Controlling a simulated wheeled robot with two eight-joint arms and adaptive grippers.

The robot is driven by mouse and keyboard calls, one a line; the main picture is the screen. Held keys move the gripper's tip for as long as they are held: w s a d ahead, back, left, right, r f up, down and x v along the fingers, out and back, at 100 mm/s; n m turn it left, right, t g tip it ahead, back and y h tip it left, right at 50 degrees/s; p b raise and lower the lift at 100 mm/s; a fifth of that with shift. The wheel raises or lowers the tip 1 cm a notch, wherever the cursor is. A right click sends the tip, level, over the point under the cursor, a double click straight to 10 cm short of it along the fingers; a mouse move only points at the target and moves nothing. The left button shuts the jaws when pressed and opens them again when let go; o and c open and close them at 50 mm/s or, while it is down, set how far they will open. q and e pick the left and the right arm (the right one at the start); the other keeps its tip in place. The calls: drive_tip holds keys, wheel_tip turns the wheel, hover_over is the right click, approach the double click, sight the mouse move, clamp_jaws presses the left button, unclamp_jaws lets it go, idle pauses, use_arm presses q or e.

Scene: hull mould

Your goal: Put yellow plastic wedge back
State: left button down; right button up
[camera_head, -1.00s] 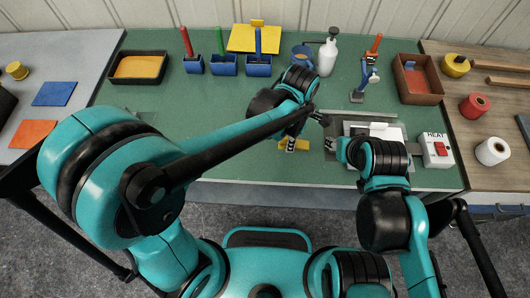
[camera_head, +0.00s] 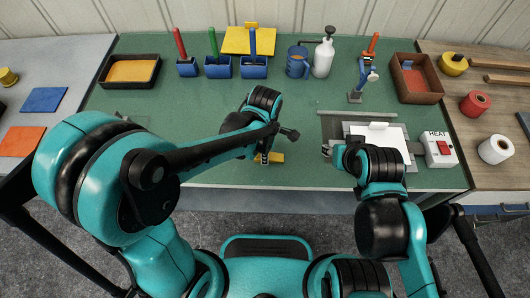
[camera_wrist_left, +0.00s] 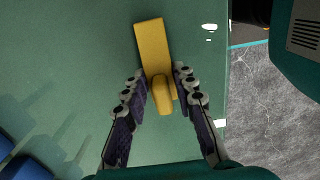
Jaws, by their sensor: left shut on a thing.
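The yellow plastic wedge (camera_head: 275,158) is near the front edge of the green bench, left of the heating plate. My left gripper (camera_head: 264,158) is shut on it. In the left wrist view the wedge (camera_wrist_left: 152,45) has its knob end between the two fingertips (camera_wrist_left: 160,85) and its flat part points away. I cannot tell whether the wedge touches the bench. My right gripper (camera_head: 329,151) is by the left side of the heating plate (camera_head: 330,130); its fingers are too small to read.
A white sheet (camera_head: 385,145) lies on the plate, beside the HEAT box (camera_head: 438,149). Blue holders (camera_head: 220,68), a yellow board (camera_head: 249,40), a blue mug (camera_head: 297,62) and a white bottle (camera_head: 323,58) stand at the back. The bench's left middle is clear.

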use_arm(q)
drive_tip(key=shift+f, duration=0.2)
drive_tip(key=c, duration=1.2)
unclamp_jaws()
drive_tip(key=shift+r, duration=0.1)
drive_tip(key=shift+r, duration=0.2)
wheel_tip(320, 180, up, 12)
drive_tip(key=p, duration=0.5)
drive_tip(key=s+a+r+m+t, duration=0.1)
drive_tip(key=a+m+t, duration=0.1)
drive_tip(key=a+m, duration=0.3)
drive_tip(key=s+a+r+m+t, duration=0.2)
drive_tip(key=a+m, duration=0.4)
drive_tip(key=m, duration=0.1)
drive_tip(key=s+a+r+m+t, duration=0.1)
drive_tip(key=s+a+m+t, duration=0.1)
drive_tip(key=a+m, duration=0.3)
drive_tip(key=shift+s+a+r+m+t, duration=0.1)
drive_tip(key=shift+a+r+m+t, duration=0.1)
drive_tip(key=shift+r+m+t, duration=0.3)
